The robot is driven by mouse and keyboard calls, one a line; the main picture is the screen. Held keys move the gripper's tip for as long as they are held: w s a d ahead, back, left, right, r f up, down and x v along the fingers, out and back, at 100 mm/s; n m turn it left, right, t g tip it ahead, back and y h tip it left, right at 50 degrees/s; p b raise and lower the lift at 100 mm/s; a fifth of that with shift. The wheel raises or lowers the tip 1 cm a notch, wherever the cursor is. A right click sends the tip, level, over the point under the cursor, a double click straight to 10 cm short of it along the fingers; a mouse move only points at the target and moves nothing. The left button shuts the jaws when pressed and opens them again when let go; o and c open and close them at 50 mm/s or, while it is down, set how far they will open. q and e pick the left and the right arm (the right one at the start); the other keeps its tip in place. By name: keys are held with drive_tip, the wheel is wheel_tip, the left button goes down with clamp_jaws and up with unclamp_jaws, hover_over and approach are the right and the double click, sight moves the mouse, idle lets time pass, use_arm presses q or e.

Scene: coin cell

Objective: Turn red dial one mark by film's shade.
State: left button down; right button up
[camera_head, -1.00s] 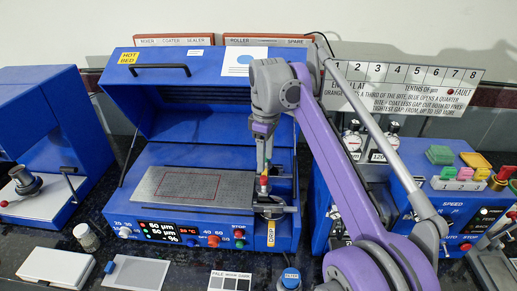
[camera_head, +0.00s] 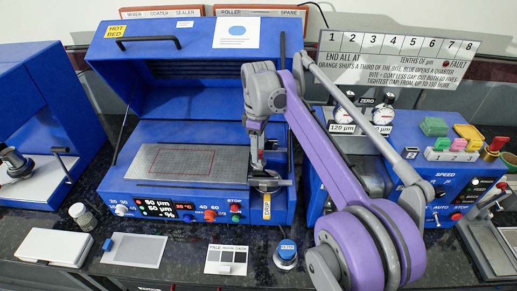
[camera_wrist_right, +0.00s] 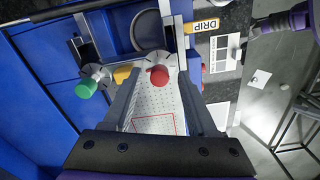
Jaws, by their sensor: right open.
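The red dial (camera_wrist_right: 159,75) sits on the coating applicator at the end of the perforated plate, with a green dial (camera_wrist_right: 86,88) to its left in the right wrist view. My right gripper (camera_wrist_right: 158,86) is open, its two fingers on either side of the red dial; I cannot tell whether they touch it. In the head view my right gripper (camera_head: 257,163) hangs over the right end of the plate (camera_head: 150,165) and mostly hides the dial. A red outline marks the pale film area on the plate. The shade card (camera_head: 226,261) lies in front. My left gripper is not in view.
The blue hot bed's raised lid (camera_head: 190,60) stands behind the plate. A yellow DRIP tag (camera_head: 267,206) hangs close beside the gripper. A roller machine stands at right.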

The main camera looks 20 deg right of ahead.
clamp_jaws()
idle(0.3)
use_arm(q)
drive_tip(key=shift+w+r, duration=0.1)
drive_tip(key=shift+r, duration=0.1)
use_arm(e)
drive_tip(key=shift+m, duration=0.5)
drive_tip(key=m+p, duration=0.1)
drive_tip(key=m, duration=0.2)
drive_tip(key=shift+m, duration=0.4)
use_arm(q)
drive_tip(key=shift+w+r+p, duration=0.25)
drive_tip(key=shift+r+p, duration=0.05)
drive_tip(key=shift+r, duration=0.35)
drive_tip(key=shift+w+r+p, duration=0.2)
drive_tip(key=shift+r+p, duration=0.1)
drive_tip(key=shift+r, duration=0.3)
use_arm(e)
drive_tip(key=m, duration=0.4)
drive_tip(key=shift+m, duration=0.7)
